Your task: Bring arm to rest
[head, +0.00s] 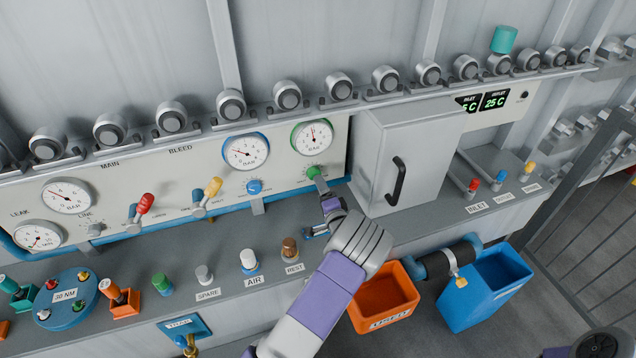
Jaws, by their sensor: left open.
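My left arm comes up from the bottom middle, purple and grey, and bends at a grey wrist. My left gripper (322,217) is small in view and open, beside the grey wrist and over the bench in front of the gauge panel. I see nothing held in it. My right gripper is not in view.
A grey box with a black handle (397,182) stands right of the gripper. An orange bin (388,320) and a blue bin (512,268) are below it. Several coloured knobs, including a brown one (289,249) by the REST label, line the bench. A metal railing is at right.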

